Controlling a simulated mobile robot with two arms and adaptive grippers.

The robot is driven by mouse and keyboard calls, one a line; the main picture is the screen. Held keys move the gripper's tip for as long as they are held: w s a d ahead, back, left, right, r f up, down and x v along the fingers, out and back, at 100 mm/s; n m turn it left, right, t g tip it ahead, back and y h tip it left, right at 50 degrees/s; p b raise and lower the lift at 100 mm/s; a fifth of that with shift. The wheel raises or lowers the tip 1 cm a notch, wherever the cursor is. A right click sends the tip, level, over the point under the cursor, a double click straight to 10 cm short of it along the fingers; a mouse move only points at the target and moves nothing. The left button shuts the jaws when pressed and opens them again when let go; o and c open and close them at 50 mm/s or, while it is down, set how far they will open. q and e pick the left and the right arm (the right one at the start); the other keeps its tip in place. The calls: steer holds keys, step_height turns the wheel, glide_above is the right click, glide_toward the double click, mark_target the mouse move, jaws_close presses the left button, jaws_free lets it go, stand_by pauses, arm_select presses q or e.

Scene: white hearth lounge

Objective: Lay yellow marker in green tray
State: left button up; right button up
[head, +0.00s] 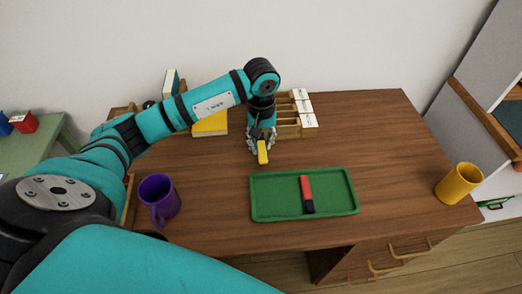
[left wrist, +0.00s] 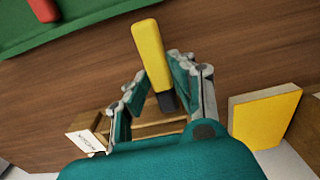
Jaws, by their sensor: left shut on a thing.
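The yellow marker (head: 262,153) is held in my left gripper (head: 261,140), a little behind the green tray's far left part. In the left wrist view the marker (left wrist: 148,50) sticks out beyond the fingers of the left gripper (left wrist: 157,88), its dark end between them. The green tray (head: 275,207) lies on the brown desk, with a red and black marker (head: 306,193) inside it. The tray's edge (left wrist: 85,22) shows at the upper left of the wrist view. My right gripper is not in view.
A purple mug (head: 159,197) stands left of the tray and a yellow mug (head: 459,184) at the desk's right edge. A wooden rack (head: 289,128) with labelled blocks and a yellow book (head: 211,124) stand behind the gripper. The desk (head: 375,140) is clear at the back right.

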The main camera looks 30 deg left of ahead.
mark_target(261, 144)
arm_select(q)
step_height(261, 144, down, 3)
steer(key=shift+f+b, duration=0.1)
steer(key=shift+b, duration=0.7)
steer(key=shift+f, duration=0.25)
steer(key=shift+r, duration=0.1)
steer(key=o, duration=0.9)
steer(key=shift+c, duration=0.2)
